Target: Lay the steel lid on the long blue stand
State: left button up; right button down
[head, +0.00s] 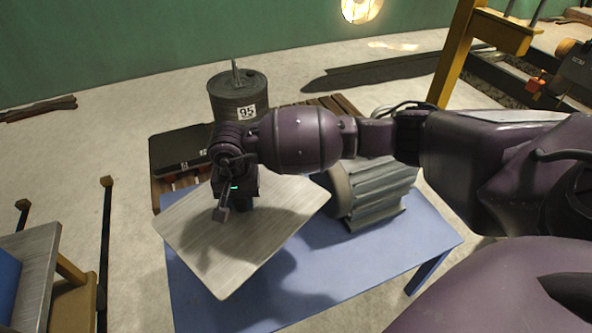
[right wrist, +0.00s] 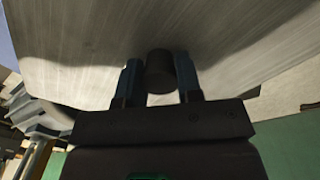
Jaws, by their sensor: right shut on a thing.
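The steel lid (head: 255,245) is a flat brushed-metal plate, seen above the left part of the blue stand (head: 350,270) in the head view. A shadow falls on the stand beside it; I cannot tell whether the lid touches the stand. My right gripper (head: 225,205) is over the lid, shut on its dark knob. In the right wrist view the two fingers sit either side of the knob (right wrist: 160,72), with the lid (right wrist: 90,40) filling the upper part. My left gripper is not in view.
A ribbed grey motor-like block (head: 375,195) stands on the stand's back right. Behind are a dark drum (head: 238,95) marked 95 and a black flat case (head: 180,150) on wooden slats. Another metal-topped table (head: 30,270) is at lower left. The stand's front right is clear.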

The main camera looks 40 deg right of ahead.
jog(key=shift+w+f+m+b, duration=0.3)
jog(key=shift+w+f+b, duration=0.25)
jog(key=shift+w, duration=0.4)
jog(key=shift+f, duration=0.35)
pick_arm(q)
jog(key=b, duration=0.2)
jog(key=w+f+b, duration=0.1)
jog(key=b, duration=0.1)
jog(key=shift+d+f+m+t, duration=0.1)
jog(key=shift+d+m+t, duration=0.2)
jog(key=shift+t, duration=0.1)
pick_arm(e)
notch_tip(320, 180, down, 14)
jog(key=shift+w+a+r, duration=0.1)
jog(key=shift+r, duration=0.1)
notch_tip(320, 180, down, 4)
jog(key=shift+f+b, duration=0.25)
jog(key=shift+b, duration=0.6)
jog(key=shift+f, duration=0.5)
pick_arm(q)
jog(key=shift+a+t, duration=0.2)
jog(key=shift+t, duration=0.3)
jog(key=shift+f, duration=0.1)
